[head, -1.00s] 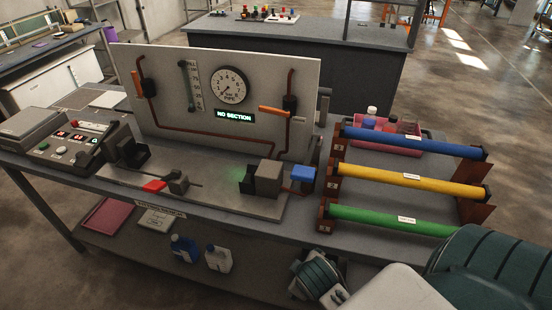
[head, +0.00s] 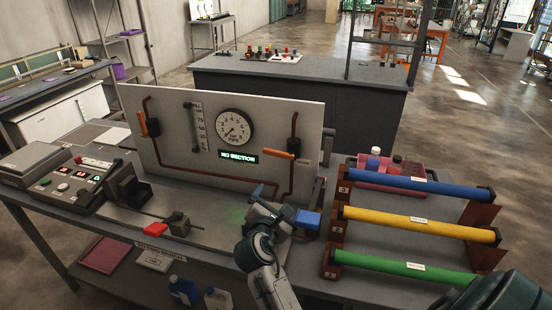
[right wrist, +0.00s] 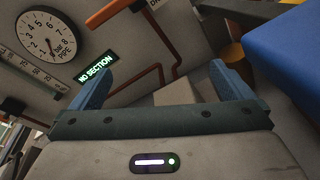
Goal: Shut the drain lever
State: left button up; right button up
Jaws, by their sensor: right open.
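A grey upright panel carries two orange-handled levers. The right lever (head: 277,154) lies nearly level by the right pipe. The left lever (head: 141,124) stands steep by the left pipe. The right wrist view shows an orange handle (right wrist: 108,12) beyond my left-hand finger. My right gripper (head: 267,192) is open and empty, in front of the panel's right part, apart from and below the right lever. Its two blue fingers (right wrist: 160,88) are spread, with a grey block (right wrist: 177,93) behind them. My left gripper is out of view.
The display (head: 238,155) reads NO SECTION; the gauge (head: 234,127) is above it. Blue, yellow and green tubes (head: 415,226) lie in racks to the right. A control box (head: 70,185) stands left.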

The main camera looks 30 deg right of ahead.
aim_at(278, 155)
jog(key=w+a+r+n+t+h, duration=0.1)
jog(key=w+r+n+h, duration=0.1)
jog(key=w+r+n, duration=0.35)
jog(key=shift+m, duration=0.45)
jog(key=p+x, duration=0.1)
jog(key=x, duration=0.2)
jog(key=p+x, duration=0.1)
jog(key=x, duration=0.1)
jog(key=p+x, duration=0.1)
jog(key=x, duration=0.2)
jog(key=shift+s+d+r+p, duration=0.1)
jog(key=shift+d+r+p, duration=0.25)
jog(key=shift+d, duration=0.15)
jog(key=shift+w+d+f, duration=0.15)
jog(key=shift+w+d, duration=0.2)
jog(key=shift+d, duration=0.05)
